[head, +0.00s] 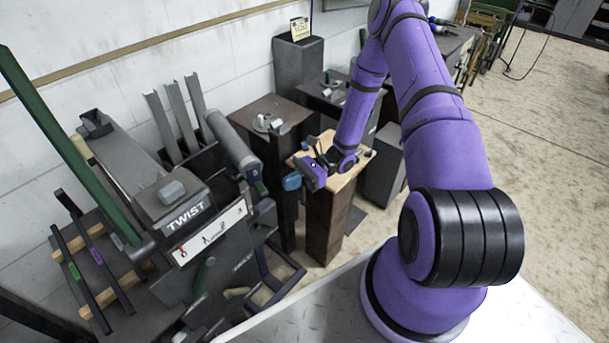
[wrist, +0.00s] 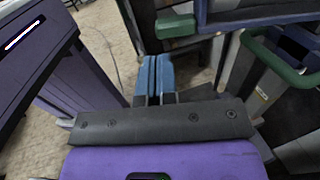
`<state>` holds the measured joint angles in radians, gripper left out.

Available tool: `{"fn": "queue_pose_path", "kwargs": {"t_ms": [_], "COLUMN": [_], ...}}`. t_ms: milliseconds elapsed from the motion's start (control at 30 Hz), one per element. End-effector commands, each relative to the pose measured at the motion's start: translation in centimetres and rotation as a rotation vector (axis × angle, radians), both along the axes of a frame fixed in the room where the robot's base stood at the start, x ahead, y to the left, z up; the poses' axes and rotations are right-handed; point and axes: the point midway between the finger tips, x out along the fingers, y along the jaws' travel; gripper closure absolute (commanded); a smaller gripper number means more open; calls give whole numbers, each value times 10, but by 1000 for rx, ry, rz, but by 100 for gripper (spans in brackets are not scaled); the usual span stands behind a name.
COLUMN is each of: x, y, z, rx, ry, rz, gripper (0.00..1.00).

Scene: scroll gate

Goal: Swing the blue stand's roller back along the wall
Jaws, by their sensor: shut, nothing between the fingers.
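A grey roller (head: 230,137) shows in the head view, tilted down to the right, with a bluish lower end beside the TWIST machine. Below it a dark blue stand frame (head: 268,283) rests on the floor; how the two join is hidden. My gripper (head: 291,181) is right of the roller's lower end, apart from it, beside a wooden-topped pedestal. Its blue fingers are together and empty. They also show together in the wrist view (wrist: 154,76). I cannot surely pick out the roller in the wrist view.
The grey TWIST machine (head: 175,205) and a long green bar (head: 70,145) fill the left. The wooden-topped pedestal (head: 326,222) stands under my forearm. A dark table (head: 268,112) is behind, near the white wall (head: 150,70). Open floor (head: 540,150) lies at the right.

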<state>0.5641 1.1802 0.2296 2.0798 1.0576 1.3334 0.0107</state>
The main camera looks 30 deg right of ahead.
Motion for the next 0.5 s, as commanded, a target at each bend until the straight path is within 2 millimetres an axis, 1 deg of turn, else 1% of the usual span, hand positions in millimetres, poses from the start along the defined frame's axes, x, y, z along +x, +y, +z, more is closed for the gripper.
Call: {"fn": "queue_pose_path", "kwargs": {"t_ms": [33, 100, 200, 333, 500], "x": [-1, -2, -2, -2, -3], "y": [10, 20, 32, 41, 45], "z": [0, 0, 0, 0, 0], "rx": [1, 1, 1, 0, -1], "ry": [2, 1, 1, 1, 0], "rz": [4, 3, 2, 2, 0], "gripper": [100, 100, 100, 100, 100]}}
